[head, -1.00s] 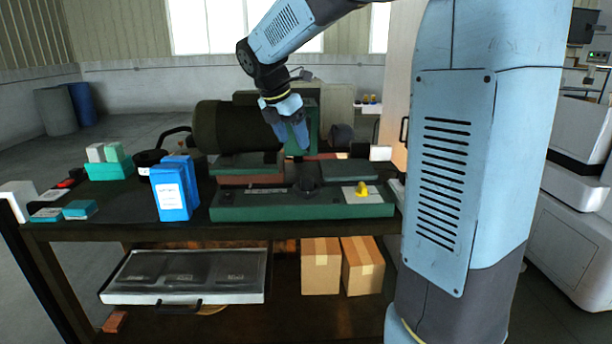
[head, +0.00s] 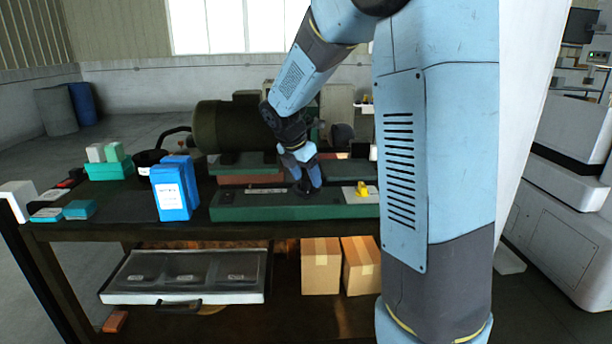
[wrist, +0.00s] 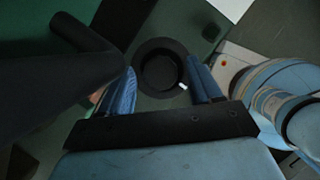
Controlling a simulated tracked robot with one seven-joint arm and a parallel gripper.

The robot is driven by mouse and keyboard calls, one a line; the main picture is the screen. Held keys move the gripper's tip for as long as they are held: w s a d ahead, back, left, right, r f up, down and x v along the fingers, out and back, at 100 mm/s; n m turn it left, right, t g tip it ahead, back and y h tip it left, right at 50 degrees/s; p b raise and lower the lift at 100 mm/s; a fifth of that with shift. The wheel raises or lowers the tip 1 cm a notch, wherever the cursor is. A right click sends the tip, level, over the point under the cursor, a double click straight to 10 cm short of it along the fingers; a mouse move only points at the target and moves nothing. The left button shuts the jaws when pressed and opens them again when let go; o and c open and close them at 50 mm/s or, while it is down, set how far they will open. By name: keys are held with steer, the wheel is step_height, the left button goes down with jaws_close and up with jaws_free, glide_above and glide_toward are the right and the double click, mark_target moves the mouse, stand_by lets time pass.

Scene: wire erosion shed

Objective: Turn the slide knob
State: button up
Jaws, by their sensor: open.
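The slide knob (wrist: 160,70) is a round black knob with a small white mark on its rim, on the green machine base (head: 250,206). In the wrist view it sits between my two blue fingers, one on each side. My gripper (wrist: 163,82) is open around or just above the knob; I cannot tell whether the fingers touch it. In the head view my gripper (head: 307,188) points down at the middle of the base, and its fingers mostly hide the knob.
A yellow part (head: 362,188) on a white plate sits right of the knob. A dark motor cylinder (head: 232,127) stands behind, left of my wrist. Blue boxes (head: 172,190) stand on the bench to the left. A black bar (wrist: 85,32) shows close to the left finger.

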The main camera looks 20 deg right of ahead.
steer(key=shift+c, duration=0.5)
steer(key=c, duration=0.9)
steer(key=shift+c, duration=0.2)
steer(key=shift+m, duration=0.3)
steer(key=m+g, duration=0.1)
steer(key=m, duration=0.2)
steer(key=shift+w+h, duration=0.15)
steer(key=shift+h, duration=0.15)
steer(key=shift+w+m+g, duration=0.1)
steer(key=shift+m+g, duration=0.8)
steer(key=shift+m, duration=1.1)
steer(key=o, duration=1)
